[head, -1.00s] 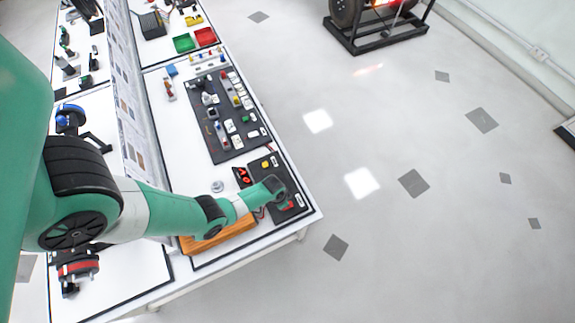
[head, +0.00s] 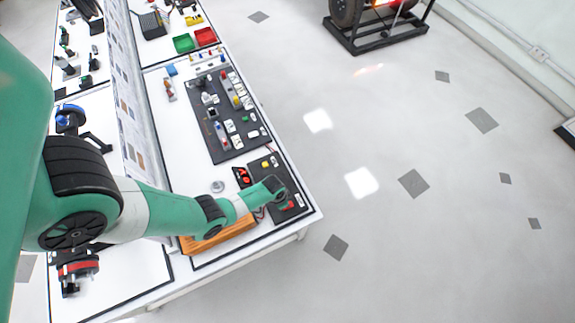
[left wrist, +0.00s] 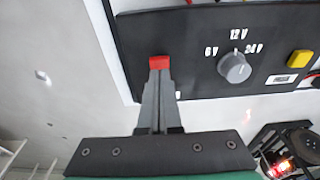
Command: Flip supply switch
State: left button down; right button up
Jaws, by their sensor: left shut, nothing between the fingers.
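The black supply unit (head: 257,165) sits near the front right corner of the white table, partly hidden by my left arm. In the left wrist view, its panel (left wrist: 190,80) has a grey knob (left wrist: 236,68) marked 6 V, 12 V and 24 V, and a yellow button (left wrist: 299,60). A red switch (left wrist: 159,62) lies at the tips of my left gripper (left wrist: 159,78). The gripper is shut and empty, its tips at or against the switch's near edge; contact is unclear. The tips hide part of the switch's surround. My right gripper is not in view.
An orange block (head: 220,241) lies beside the supply under my arm. A dark board (head: 226,115) with several small components lies farther back. A small round grey piece (head: 217,186) stands on bare white tabletop. Open floor lies right of the table.

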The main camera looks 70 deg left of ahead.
pick_arm(q)
jog(key=shift+f+b, duration=0.9)
jog(key=shift+f, duration=0.05)
dwell(0.7)
notch_tip(320, 180, up, 7)
jog(key=p, duration=0.7)
jog(key=shift+r, duration=0.1)
dwell(0.4)
